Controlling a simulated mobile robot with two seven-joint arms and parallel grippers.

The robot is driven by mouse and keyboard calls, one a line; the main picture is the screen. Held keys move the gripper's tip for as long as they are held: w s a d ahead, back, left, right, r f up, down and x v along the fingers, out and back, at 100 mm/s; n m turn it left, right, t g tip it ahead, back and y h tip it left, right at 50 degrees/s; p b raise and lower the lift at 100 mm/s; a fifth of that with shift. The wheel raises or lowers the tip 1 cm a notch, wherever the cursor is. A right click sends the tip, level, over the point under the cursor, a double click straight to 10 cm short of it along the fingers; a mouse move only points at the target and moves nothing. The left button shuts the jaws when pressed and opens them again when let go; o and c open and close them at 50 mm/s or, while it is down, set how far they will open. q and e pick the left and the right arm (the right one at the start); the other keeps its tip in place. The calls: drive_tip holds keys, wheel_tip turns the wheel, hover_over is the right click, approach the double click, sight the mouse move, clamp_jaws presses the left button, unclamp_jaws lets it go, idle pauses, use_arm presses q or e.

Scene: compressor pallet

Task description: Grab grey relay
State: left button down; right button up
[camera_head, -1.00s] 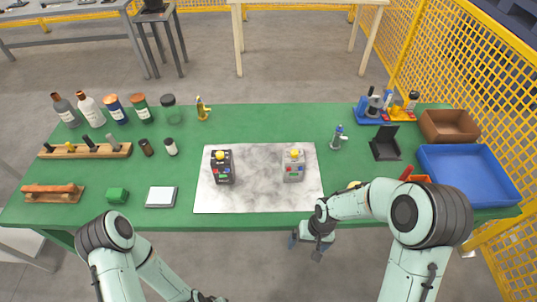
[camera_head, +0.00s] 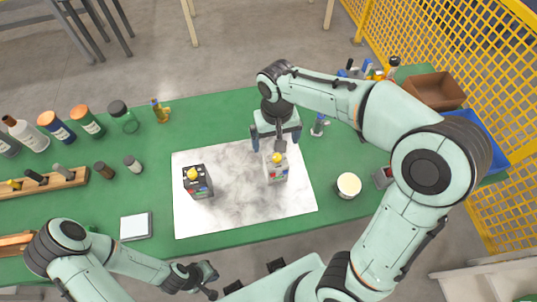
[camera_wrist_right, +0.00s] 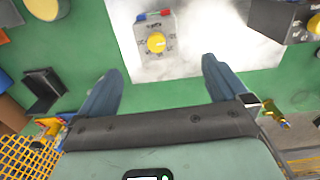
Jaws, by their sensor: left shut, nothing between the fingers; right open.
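The grey relay (camera_head: 276,174), a small upright box with a yellow knob on top, stands on the right part of the white marbled mat (camera_head: 235,205). In the right wrist view the grey relay (camera_wrist_right: 155,47) lies just beyond the fingertips, with its round yellow knob towards the camera. My right gripper (camera_head: 276,143) is open and empty at the far side of the relay. It also shows in the right wrist view (camera_wrist_right: 161,70), its fingers spread wider than the relay. My left gripper (camera_head: 208,284) is shut and empty near the table's front edge.
A black relay (camera_head: 198,184) with a yellow knob stands left on the mat; it shows at the upper right of the wrist view (camera_wrist_right: 280,20). Bottles line the left back.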

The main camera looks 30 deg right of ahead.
sight(276, 156)
drive_tip(key=f, duration=0.4)
drive_tip(key=s+f, duration=0.1)
drive_tip(key=f, duration=0.1)
drive_tip(key=shift+f+b, duration=0.25)
drive_tip(key=shift+b, duration=0.1)
drive_tip(key=shift+w+f, duration=0.1)
drive_tip(key=shift+f, duration=3)
drive_tip(key=c, duration=1.3)
